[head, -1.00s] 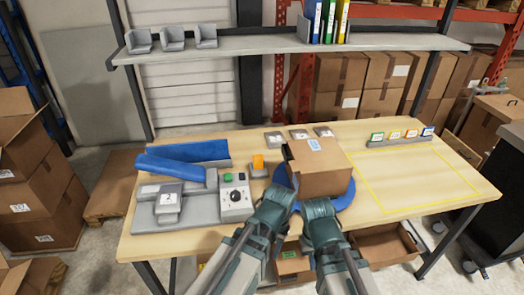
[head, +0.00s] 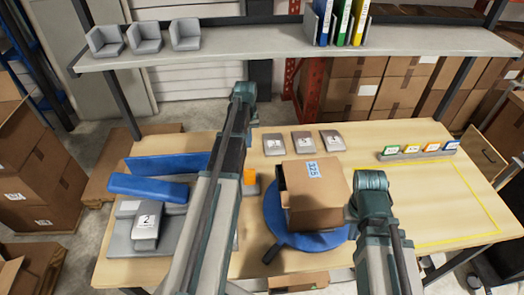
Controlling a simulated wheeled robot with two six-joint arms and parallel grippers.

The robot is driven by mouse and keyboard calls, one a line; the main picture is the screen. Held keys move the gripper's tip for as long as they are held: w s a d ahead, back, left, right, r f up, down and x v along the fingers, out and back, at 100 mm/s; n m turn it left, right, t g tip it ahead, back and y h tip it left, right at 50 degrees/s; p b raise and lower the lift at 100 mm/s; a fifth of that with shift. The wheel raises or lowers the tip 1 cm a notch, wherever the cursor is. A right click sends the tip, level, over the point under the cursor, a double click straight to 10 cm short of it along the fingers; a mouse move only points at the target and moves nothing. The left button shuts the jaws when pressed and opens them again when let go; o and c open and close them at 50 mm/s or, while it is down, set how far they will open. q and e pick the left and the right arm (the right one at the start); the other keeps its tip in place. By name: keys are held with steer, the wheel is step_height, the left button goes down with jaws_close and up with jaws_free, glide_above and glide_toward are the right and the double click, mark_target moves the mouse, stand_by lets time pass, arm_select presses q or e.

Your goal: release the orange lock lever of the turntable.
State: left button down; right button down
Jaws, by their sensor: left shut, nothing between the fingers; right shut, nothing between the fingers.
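The blue turntable (head: 277,225) is on the table with a cardboard box (head: 318,196) on it. An upright orange part (head: 250,176), likely the lock lever, stands on a small grey base left of the turntable. My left arm hides part of that base. My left gripper (head: 243,92) is shut and empty, raised beyond the orange part in the picture. Its height and its fingertips are hard to make out. My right gripper (head: 371,180) is shut and empty, just right of the box; I cannot tell whether they touch.
A grey dispenser (head: 146,227) with a blue chute (head: 148,187) stands on the left, partly behind my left arm. Several grey plates (head: 303,142) lie behind the box. A rack of coloured cards (head: 418,153) is back right. The yellow-outlined area (head: 440,205) is clear. A shelf (head: 270,47) spans the back.

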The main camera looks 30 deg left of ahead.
mark_target(250, 177)
arm_select(q)
steer(key=shift+w+a+r, duration=0.15)
steer(key=shift+w+a, duration=0.05)
arm_select(e)
steer(key=shift+w+r, duration=0.1)
